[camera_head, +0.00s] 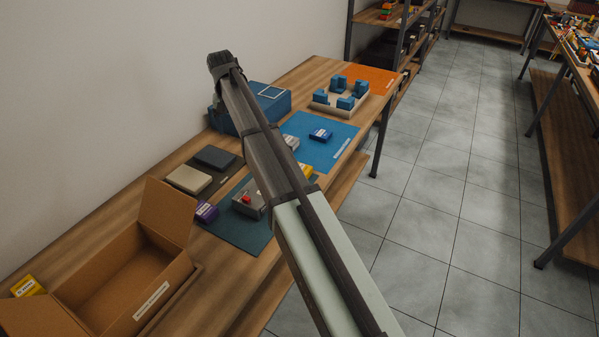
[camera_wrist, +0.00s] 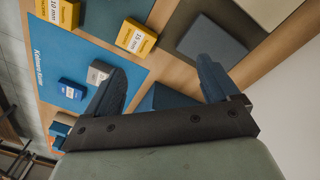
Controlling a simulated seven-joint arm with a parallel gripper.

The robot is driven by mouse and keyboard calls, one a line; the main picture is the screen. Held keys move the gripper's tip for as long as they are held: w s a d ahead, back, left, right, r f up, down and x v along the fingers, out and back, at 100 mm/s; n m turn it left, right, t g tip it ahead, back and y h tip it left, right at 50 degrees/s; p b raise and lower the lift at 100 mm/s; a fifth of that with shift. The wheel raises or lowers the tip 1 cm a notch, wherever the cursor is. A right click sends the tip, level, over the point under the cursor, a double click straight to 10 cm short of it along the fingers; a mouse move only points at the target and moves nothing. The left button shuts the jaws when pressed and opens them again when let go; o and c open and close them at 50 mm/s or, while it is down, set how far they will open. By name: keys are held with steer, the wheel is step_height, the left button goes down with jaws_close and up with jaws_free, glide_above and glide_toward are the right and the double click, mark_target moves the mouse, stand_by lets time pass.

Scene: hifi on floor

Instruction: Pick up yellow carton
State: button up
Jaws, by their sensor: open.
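Two yellow cartons show in the wrist view: one marked "15 mm" (camera_wrist: 136,37), by the edge of a blue mat, and one marked "10 mm" (camera_wrist: 62,11), cut by the top edge. In the head view, a yellow carton (camera_head: 306,170) shows partly behind my arm, and another yellow carton (camera_head: 27,286) stands at the far left beside the cardboard box. I cannot tell which is meant. My gripper (camera_wrist: 160,72) is open, with its fingers apart and nothing between them. In the head view my arm hides part of the table.
The wooden table holds an open cardboard box (camera_head: 126,275), a purple carton (camera_head: 206,212), a blue case (camera_head: 262,105) and a tray with blue blocks (camera_head: 335,105). A small blue carton (camera_wrist: 72,88) and a grey carton (camera_wrist: 98,72) lie near my left finger. A wall runs along the table's back.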

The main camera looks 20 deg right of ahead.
steer(key=s+d+m, duration=0.1)
steer(key=s+d, duration=0.2)
steer(key=d, duration=1.3)
steer(key=n, duration=0.5)
glide_above(302, 165)
steer(key=s, duration=0.2)
step_height(302, 165, down, 8)
steer(key=n, duration=0.6)
steer(key=shift+s+a+f+n+y, duration=0.1)
steer(key=shift+a+f+n+y, duration=0.1)
steer(key=shift+n+y, duration=0.1)
steer(key=shift+w+a+f, duration=0.1)
steer(key=shift+f, duration=1.3)
steer(key=shift+w+a+f, duration=0.1)
steer(key=shift+f, duration=1.25)
steer(key=shift+c, duration=0.4)
steer(key=c, duration=1.1)
